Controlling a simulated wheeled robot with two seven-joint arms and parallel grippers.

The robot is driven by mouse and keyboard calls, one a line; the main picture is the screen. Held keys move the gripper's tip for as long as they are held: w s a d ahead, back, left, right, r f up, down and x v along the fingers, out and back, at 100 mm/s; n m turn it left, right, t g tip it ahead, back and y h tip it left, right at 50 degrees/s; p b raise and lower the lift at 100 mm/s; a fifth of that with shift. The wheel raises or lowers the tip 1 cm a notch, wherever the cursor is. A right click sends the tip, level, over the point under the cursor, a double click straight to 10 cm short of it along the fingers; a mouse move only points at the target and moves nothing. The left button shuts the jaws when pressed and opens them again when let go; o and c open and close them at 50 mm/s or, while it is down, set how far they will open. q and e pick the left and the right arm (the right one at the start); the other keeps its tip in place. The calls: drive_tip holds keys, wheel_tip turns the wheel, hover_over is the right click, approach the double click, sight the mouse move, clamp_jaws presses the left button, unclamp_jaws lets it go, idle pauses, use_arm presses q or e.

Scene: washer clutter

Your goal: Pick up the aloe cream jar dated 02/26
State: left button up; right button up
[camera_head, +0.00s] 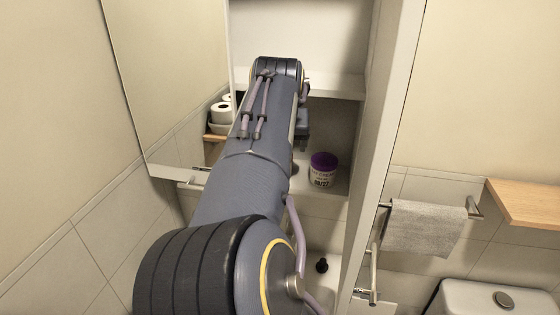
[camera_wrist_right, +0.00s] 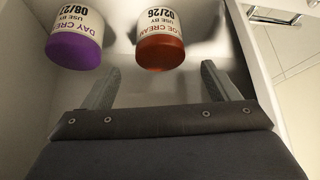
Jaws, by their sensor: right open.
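The aloe cream jar (camera_wrist_right: 162,27) has a white label reading 02/26 and an orange-brown lid. In the right wrist view it appears upside down at top centre, inside a white cabinet compartment. My right gripper (camera_wrist_right: 160,68) is open, its two fingers spread to either side of the jar's lid, with visible gaps. The fingertips are about level with the lid's near edge, and nothing is held. In the head view my arm covers this jar and most of the gripper. My left gripper is not in view.
A day cream jar (camera_wrist_right: 76,38) with a purple lid, dated 08/27, stands left of the aloe jar; the head view also shows it (camera_head: 322,172). The cabinet's side wall (camera_head: 382,130) is close on the right. A towel (camera_head: 425,226) hangs farther right.

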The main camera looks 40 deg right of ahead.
drive_tip(key=shift+p+x, duration=0.7)
drive_tip(key=shift+x, duration=2)
drive_tip(key=shift+a, duration=0.1)
drive_tip(key=c, duration=1.1)
drive_tip(key=shift+r, duration=0.15)
